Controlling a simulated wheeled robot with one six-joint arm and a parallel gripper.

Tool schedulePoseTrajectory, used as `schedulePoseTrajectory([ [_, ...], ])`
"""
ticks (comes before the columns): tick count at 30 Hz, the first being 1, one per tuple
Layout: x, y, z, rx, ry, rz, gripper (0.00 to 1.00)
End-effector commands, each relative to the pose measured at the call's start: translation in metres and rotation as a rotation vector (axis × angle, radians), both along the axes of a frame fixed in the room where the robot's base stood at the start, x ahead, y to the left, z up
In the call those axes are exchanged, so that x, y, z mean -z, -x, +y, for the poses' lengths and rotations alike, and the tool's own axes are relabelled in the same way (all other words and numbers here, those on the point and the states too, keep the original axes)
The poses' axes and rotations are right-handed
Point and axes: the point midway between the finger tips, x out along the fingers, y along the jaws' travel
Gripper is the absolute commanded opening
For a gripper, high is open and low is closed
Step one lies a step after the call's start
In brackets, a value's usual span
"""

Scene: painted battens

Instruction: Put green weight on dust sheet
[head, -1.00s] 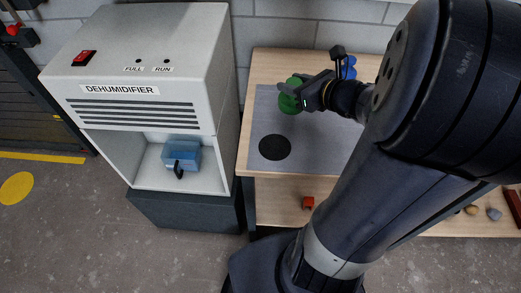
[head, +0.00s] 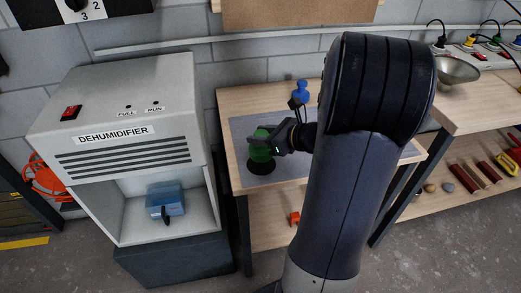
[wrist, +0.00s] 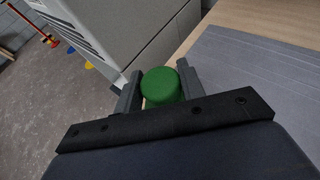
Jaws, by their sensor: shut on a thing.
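The green weight (head: 261,146) is a round green block. It is between the fingers of my gripper (head: 264,141), which is shut on it. In the wrist view the weight (wrist: 161,85) shows its round top between the two grey fingers (wrist: 160,90). The dust sheet appears to be the flat grey sheet (head: 285,170) on the wooden table. A black disc (head: 262,168) lies on that sheet, just below the weight in the head view. I cannot tell whether the weight touches anything beneath it.
A blue weight (head: 300,93) stands at the back of the table (head: 235,100). The dehumidifier (head: 120,120) stands close on the left, with a blue container (head: 165,199) inside. A metal bowl (head: 457,70) sits on the right bench. A small red-orange block (head: 294,218) is on the lower shelf.

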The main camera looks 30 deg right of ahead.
Motion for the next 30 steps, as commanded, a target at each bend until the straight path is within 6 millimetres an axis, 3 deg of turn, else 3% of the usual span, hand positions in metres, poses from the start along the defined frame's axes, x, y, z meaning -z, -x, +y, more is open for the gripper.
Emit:
schedulePoseTrajectory([
  [10, 0.037, 0.000, 0.000, 0.000, -0.002, -0.001, 0.00],
  [23, 0.043, 0.000, 0.000, 0.000, 0.000, -0.004, 0.00],
  [24, 0.044, 0.000, 0.000, 0.001, 0.001, -0.001, 0.38],
  [30, 0.043, 0.000, 0.000, 0.001, 0.001, -0.001, 0.55],
])
